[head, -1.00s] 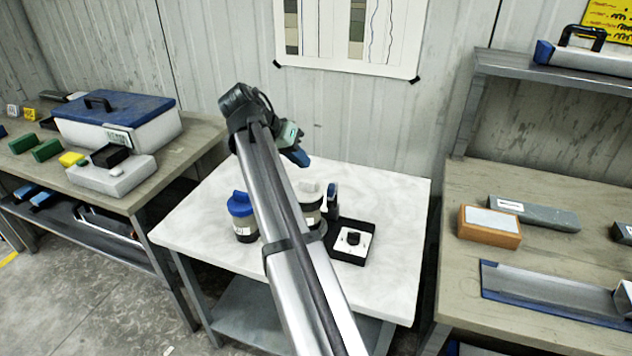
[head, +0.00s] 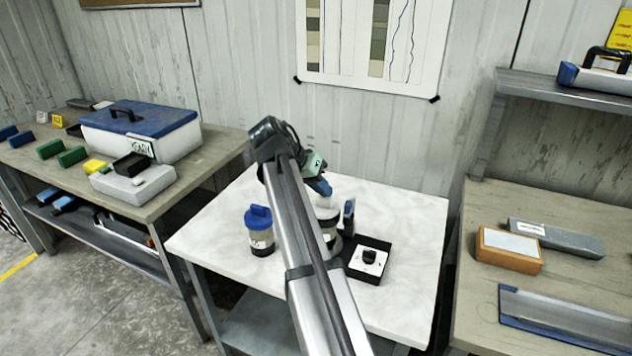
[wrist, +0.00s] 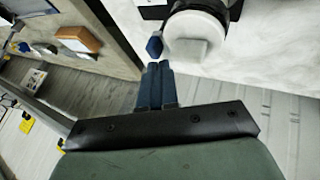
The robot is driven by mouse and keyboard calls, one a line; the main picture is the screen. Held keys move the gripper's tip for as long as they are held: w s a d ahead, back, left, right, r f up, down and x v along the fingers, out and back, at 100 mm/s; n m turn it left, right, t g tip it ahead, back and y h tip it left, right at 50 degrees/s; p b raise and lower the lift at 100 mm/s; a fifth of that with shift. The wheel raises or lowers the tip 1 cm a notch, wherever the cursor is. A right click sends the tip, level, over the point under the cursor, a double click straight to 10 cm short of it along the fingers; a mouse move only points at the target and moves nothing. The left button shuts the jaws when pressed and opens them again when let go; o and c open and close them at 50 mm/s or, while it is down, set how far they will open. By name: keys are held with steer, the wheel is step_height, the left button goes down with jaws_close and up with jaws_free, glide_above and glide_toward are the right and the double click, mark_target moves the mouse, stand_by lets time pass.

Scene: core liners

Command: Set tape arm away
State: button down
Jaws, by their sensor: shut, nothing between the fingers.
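My gripper (head: 322,190) is shut and empty above the white table, close to a jar with a white lid. In the wrist view its two blue fingers (wrist: 155,84) lie together. The white-lidded jar (wrist: 192,30) is just beyond them; in the head view my arm hides much of it. A slim dark upright piece (head: 349,217) stands beside the jar, touching or nearly so. It may be the tape arm; I cannot be sure. Its blue tip (wrist: 155,46) shows just ahead of my fingertips, apart from them.
A blue-lidded jar (head: 260,232) stands left of my arm. A black tray (head: 386,268) with a white insert and dark knob lies to the right. The table's (head: 408,218) right and back areas are clear. A left bench (head: 215,140) and right bench (head: 470,255) flank it.

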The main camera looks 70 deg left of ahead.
mark_target(349, 208)
steer(key=shift+x, duration=2.55)
steer(key=shift+d, duration=0.1)
steer(key=shift+d+n, duration=0.2)
steer(key=shift+n, duration=0.1)
steer(key=shift+w+d+n+y, duration=0.4)
steer(key=shift+d+n+y, duration=0.1)
steer(key=shift+n+y, duration=0.2)
steer(key=shift+w+d+n+y, duration=0.35)
steer(key=shift+d+n+y, duration=0.2)
steer(key=shift+n, duration=0.25)
steer(key=shift+w+d+n+g+y, duration=0.35)
steer(key=shift+w+n+y, duration=0.1)
steer(key=shift+w+n, duration=0.4)
steer(key=shift+w+d+n+g+y, duration=0.35)
steer(key=shift+w+n+y, duration=0.1)
steer(key=shift+w+n, duration=0.4)
steer(key=shift+w+d+n+g+y, duration=0.35)
steer(key=shift+w+n+y, duration=0.1)
steer(key=shift+w+n, duration=0.4)
